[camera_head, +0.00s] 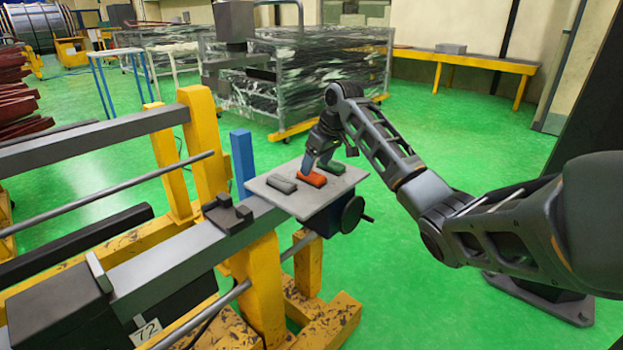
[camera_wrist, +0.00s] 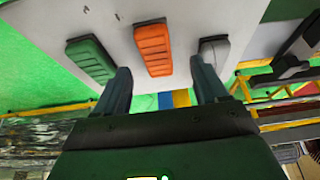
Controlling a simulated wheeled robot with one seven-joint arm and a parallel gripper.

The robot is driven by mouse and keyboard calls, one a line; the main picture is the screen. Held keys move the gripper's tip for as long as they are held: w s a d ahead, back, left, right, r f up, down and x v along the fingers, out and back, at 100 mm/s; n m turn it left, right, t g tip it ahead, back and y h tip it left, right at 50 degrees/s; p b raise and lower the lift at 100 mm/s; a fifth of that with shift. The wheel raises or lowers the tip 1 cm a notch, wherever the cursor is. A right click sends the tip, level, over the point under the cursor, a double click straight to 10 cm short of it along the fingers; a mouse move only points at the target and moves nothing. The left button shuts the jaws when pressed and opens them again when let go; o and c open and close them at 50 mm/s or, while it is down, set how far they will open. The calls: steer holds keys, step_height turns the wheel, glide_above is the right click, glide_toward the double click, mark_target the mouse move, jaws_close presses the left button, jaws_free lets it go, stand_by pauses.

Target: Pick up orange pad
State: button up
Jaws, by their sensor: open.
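The orange pad (camera_head: 311,176) lies on a light grey plate (camera_head: 308,207) between a grey pad (camera_head: 282,185) and a green pad (camera_head: 333,167). My gripper (camera_head: 316,163) is just above the plate at the orange pad. In the wrist view the orange pad (camera_wrist: 153,48) shows between the two fingers of my gripper (camera_wrist: 160,88), which are apart and hold nothing. The green pad (camera_wrist: 90,60) is beside the left finger, and the grey pad (camera_wrist: 214,47) is beside the right finger. I cannot tell whether the fingers touch the neighbouring pads.
The plate sits on a yellow and grey machine frame (camera_head: 262,275). A dark handwheel (camera_head: 352,214) is under the plate's right side. A blue post (camera_head: 242,162) stands behind the plate. Wire cages (camera_head: 300,85) stand farther back.

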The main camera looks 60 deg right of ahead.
mark_target(312, 174)
steer(key=shift+d+x, duration=0.1)
steer(key=shift+x, duration=1)
steer(key=shift+d+x, duration=0.15)
steer(key=shift+x, duration=0.95)
steer(key=c, duration=1.2)
steer(key=shift+o, duration=0.2)
steer(key=shift+r, duration=0.1)
